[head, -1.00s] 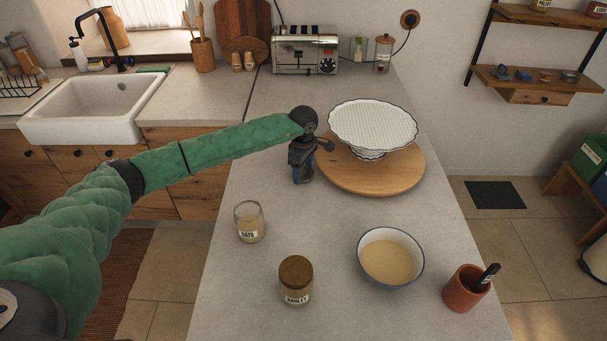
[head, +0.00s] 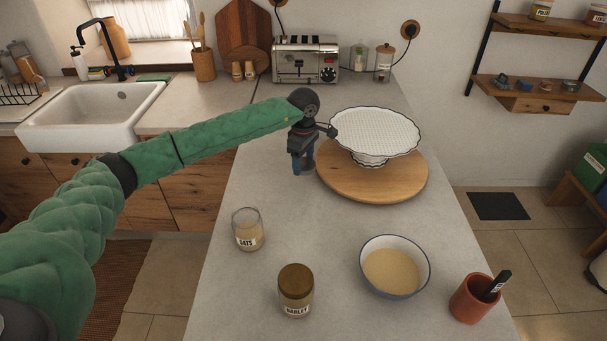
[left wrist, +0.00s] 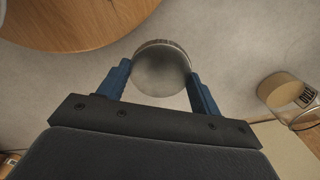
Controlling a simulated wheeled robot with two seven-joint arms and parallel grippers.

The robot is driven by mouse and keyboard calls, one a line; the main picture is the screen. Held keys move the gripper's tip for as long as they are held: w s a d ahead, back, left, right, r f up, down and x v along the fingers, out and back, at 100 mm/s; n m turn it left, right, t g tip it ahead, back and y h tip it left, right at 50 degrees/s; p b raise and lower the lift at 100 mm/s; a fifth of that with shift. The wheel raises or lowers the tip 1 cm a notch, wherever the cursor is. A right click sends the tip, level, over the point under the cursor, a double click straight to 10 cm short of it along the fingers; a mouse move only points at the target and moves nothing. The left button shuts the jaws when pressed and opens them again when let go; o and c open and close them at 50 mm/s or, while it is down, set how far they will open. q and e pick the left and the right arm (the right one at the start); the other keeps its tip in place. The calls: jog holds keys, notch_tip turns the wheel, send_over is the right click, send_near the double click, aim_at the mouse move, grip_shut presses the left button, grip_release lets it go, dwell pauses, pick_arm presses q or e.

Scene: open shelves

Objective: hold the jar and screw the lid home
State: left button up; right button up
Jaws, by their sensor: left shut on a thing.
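My left gripper (head: 303,170) points down over the counter, just left of the round wooden board. In the left wrist view its blue fingers (left wrist: 161,85) are shut on a round grey lid (left wrist: 161,68) with a ridged edge. Whether anything is under the lid is hidden. A glass jar labelled OATS (head: 247,232) stands upright and open-topped on the counter, nearer than the gripper and apart from it. A jar labelled BARLEY (head: 295,290) with a brown lid stands in front of it to the right. My right gripper is not in view.
A white cake stand (head: 376,132) stands on the wooden board (head: 365,188), close to the gripper's right. A bowl of pale contents (head: 393,272) and a terracotta cup (head: 472,300) are at the front right. The counter between the gripper and the OATS jar is clear.

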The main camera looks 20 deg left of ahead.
aim_at(303, 164)
pick_arm(q)
jog(key=shift+r+b, duration=0.5)
jog(key=shift+r, duration=1.05)
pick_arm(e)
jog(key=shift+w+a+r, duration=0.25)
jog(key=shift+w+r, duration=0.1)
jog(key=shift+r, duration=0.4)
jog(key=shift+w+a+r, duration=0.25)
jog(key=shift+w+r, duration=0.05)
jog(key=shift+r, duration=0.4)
